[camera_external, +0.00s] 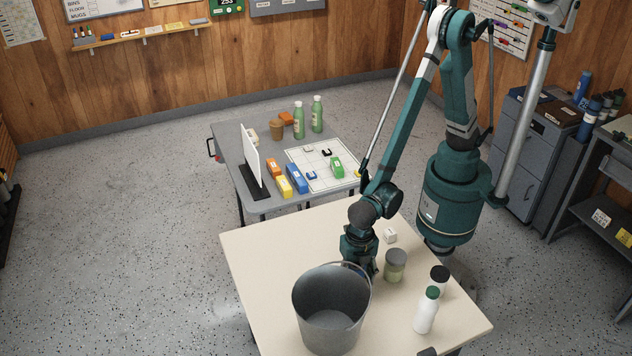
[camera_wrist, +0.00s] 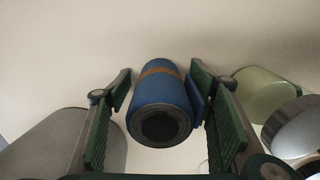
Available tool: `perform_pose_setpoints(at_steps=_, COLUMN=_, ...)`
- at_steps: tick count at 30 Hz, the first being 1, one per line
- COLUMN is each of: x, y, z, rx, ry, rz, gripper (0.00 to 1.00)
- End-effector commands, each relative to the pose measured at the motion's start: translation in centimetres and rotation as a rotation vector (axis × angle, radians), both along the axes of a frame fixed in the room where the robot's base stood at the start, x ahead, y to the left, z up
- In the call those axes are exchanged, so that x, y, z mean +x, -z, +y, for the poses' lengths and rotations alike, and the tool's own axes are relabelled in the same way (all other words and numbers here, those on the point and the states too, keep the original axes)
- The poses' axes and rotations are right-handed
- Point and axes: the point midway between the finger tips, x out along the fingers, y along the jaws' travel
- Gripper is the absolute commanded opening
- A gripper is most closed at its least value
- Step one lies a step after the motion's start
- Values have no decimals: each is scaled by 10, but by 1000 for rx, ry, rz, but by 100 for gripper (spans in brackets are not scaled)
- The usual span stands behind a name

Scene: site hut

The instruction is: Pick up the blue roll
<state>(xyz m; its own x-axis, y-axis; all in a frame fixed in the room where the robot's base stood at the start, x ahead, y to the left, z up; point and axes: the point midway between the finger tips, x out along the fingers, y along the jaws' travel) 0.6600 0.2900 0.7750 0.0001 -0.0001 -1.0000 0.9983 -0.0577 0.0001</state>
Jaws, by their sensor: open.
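The blue roll (camera_wrist: 157,112) shows in the wrist view, with a brown band around it and a dark round end facing the camera. It lies between the two fingers of my gripper (camera_wrist: 160,88), which is open. The left finger is apart from the roll; the right finger is closer, and I cannot tell whether it touches. In the external view my gripper (camera_external: 358,265) points down at the cream table (camera_external: 270,255), just behind the grey bucket. The roll is mostly or wholly hidden there by the gripper and bucket.
The grey bucket (camera_external: 330,315) stands close in front of my gripper. A greenish jar (camera_external: 396,268) with a grey lid stands close on the right. A white bottle (camera_external: 426,315), a black-capped bottle (camera_external: 439,278) and a white cube (camera_external: 390,236) are nearby. The table's left side is clear.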

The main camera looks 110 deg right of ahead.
Motion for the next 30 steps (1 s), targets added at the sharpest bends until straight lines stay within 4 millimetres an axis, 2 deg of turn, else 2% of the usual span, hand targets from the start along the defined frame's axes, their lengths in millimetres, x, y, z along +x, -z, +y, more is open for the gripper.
perform_pose_setpoints(at_steps=12, x=0, y=0, z=0, rx=0, ry=0, rz=0, gripper=52)
perform_pose_setpoints(at_steps=20, x=0, y=0, z=0, rx=0, ry=0, rz=0, gripper=21)
perform_pose_setpoints(at_steps=30, x=0, y=-2, z=0, rx=0, ry=0, rz=0, gripper=21)
